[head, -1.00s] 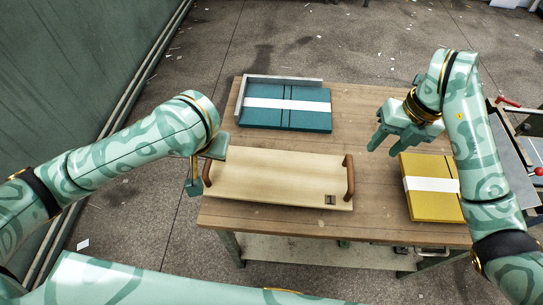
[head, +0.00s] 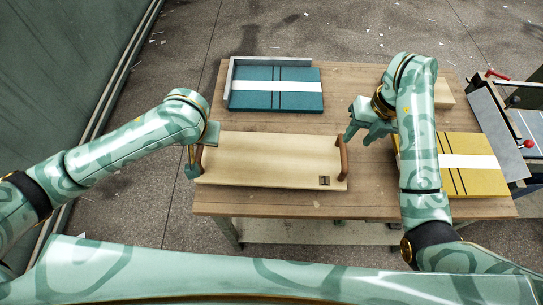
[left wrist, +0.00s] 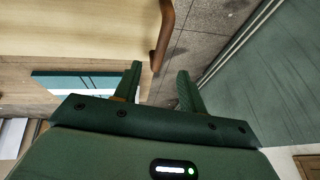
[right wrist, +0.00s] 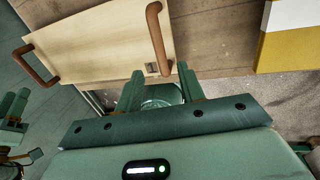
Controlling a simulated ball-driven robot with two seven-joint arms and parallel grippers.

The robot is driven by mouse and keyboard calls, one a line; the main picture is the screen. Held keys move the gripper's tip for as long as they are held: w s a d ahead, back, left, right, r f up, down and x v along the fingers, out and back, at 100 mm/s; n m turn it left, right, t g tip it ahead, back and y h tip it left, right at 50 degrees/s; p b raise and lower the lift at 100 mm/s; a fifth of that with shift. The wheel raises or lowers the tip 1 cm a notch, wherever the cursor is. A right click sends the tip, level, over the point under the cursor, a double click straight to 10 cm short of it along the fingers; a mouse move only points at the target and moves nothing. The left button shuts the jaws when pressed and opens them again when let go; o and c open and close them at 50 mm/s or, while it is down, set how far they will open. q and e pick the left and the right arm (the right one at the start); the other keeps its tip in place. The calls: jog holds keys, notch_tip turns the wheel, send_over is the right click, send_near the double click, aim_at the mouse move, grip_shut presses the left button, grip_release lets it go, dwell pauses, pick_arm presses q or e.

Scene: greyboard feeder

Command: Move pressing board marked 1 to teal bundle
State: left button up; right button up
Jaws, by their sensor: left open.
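The pressing board (head: 265,160) is a pale wooden panel with a brown handle at each end and a small dark mark (head: 324,181), which seems to read 1, at its lower right. It lies flat near the table's front. The teal bundle (head: 276,103), with a white band, lies behind it. My left gripper (head: 192,168) is at the left handle (left wrist: 162,40); its fingers are apart, the handle's end showing just beyond and between the tips. My right gripper (head: 354,128) is open, close to the right handle (head: 342,157); the handle (right wrist: 157,38) shows ahead of its fingers.
A grey angled stop (head: 270,61) borders the teal bundle's back and left. A yellow bundle (head: 475,178) with a white band lies at the right, partly behind my right arm. A pale block (head: 444,93) stands behind it. A machine with red knobs (head: 528,144) adjoins the table's right.

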aim_at(345, 153)
pick_arm(q)
jog(key=x, duration=0.9)
jog(key=shift+f, duration=0.1)
pick_arm(e)
jog(key=f, duration=0.3)
jog(key=a+f, duration=0.1)
jog(key=f, duration=0.5)
jog(key=shift+a+f, duration=0.1)
jog(key=shift+a, duration=0.3)
pick_arm(q)
grip_shut()
pick_arm(e)
grip_shut()
pick_arm(q)
jog(key=shift+w, duration=0.1)
